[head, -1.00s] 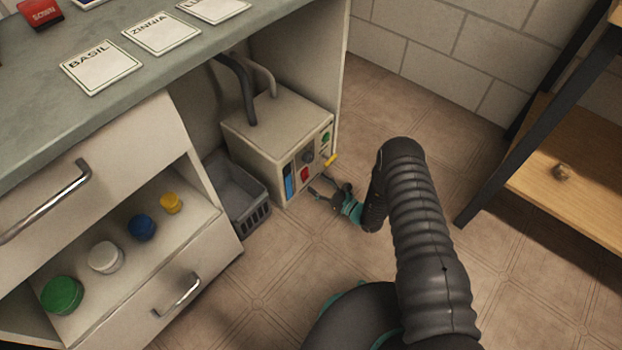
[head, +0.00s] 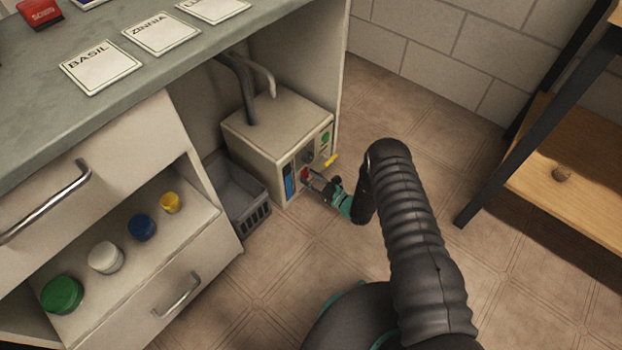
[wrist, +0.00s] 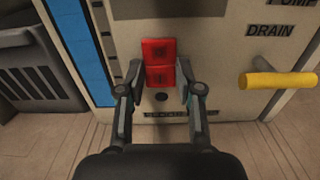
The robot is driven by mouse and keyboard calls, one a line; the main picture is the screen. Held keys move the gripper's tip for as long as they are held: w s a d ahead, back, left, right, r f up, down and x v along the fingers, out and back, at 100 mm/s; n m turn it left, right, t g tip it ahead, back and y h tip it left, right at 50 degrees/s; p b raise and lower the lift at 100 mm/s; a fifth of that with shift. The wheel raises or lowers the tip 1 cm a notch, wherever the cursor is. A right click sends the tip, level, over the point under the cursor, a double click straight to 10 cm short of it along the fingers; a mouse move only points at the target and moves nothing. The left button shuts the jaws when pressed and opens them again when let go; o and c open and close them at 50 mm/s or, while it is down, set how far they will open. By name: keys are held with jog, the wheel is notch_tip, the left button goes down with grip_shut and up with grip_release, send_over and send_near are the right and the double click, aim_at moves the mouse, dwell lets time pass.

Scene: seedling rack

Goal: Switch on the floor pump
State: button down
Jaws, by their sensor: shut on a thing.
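The floor pump (head: 262,135) is a pale box on the floor under the bench, with two hoses on top. Its front panel carries a red rocker switch (wrist: 160,63), a blue level strip (wrist: 80,45), a yellow drain lever (wrist: 277,80) and a green mark (head: 326,138). My gripper (head: 318,184) is at the lower part of this panel. In the wrist view my gripper (wrist: 160,88) has one finger on each side of the red switch, shut on it. The fingers hide part of the label below the switch.
A grey crate (head: 238,205) stands left of the pump. An open drawer (head: 205,232) with several coloured jars is farther left. The yellow lever sticks out right of the switch.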

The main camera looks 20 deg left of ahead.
jog(key=shift+a+f+y+b, duration=0.15)
jog(key=shift+f+y+b, duration=0.45)
jog(key=shift+b, duration=1.35)
jog(key=shift+t+y+b, duration=0.3)
jog(key=shift+y+b, duration=0.2)
jog(key=shift+b, duration=0.6)
jog(key=shift+r+b, duration=0.15)
jog(key=shift+b, duration=0.3)
jog(key=c, duration=1.9)
grip_release()
jog(key=shift+r+y, duration=0.1)
jog(key=shift+y, duration=0.2)
jog(key=shift+s+a, duration=0.1)
grip_shut()
jog(key=o, duration=1.1)
grip_release()
jog(key=shift+o, duration=0.2)
jog(key=shift+d, duration=0.2)
